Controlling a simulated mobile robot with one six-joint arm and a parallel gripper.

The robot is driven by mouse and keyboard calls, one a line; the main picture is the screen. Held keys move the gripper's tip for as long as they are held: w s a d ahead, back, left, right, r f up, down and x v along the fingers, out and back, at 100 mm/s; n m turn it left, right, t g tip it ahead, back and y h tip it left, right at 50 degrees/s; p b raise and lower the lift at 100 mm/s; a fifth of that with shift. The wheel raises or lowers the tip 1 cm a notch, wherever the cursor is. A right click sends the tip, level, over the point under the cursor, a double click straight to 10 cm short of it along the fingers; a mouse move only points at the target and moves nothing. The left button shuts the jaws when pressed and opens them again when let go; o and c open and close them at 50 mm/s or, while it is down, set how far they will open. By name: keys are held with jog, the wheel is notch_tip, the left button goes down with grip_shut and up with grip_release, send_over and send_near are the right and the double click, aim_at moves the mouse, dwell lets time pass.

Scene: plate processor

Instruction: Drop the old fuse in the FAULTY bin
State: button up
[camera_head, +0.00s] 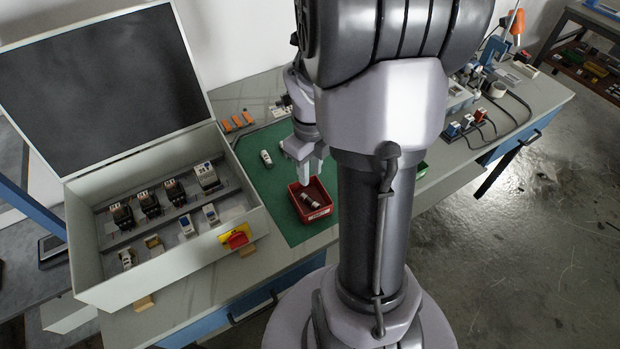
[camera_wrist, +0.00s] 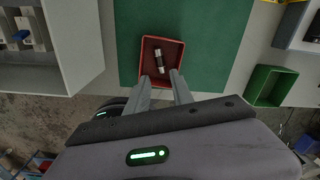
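The red bin (camera_head: 296,212) stands at the front edge of the green mat. The old fuse (camera_head: 312,201), a short cylinder with dark middle and pale metal ends, lies inside it. In the wrist view the fuse (camera_wrist: 159,62) lies lengthwise in the red bin (camera_wrist: 174,48), apart from my fingers. My gripper (camera_head: 303,172) is above the bin, pointing down. In the wrist view my gripper (camera_wrist: 161,77) has its two fingers apart, with nothing held between them. The bin's label is too small to read.
A white fuse (camera_head: 266,157) lies on the green mat (camera_head: 262,180). The open grey cabinet (camera_head: 175,262) with a red-yellow switch (camera_head: 236,238) stands left. A green bin (camera_wrist: 271,86) stands right of the red one. My arm hides the middle of the bench.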

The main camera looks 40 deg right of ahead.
jog(key=w+a+r+n+t, duration=0.1)
jog(key=a+r+n+t, duration=0.1)
jog(key=a+r+n, duration=0.55)
jog(key=s+a+r+n+t+y, duration=0.1)
jog(key=s+a+r+n, duration=0.3)
jog(key=a+n, duration=0.4)
jog(key=s+a+r+n+t+y, duration=0.1)
jog(key=s+a+r+n, duration=0.3)
jog(key=a+n, duration=0.4)
jog(key=r+n+t, duration=0.1)
jog(key=n, duration=0.6)
jog(key=shift+a+r+t, duration=0.3)
jog(key=shift+r+t, duration=0.1)
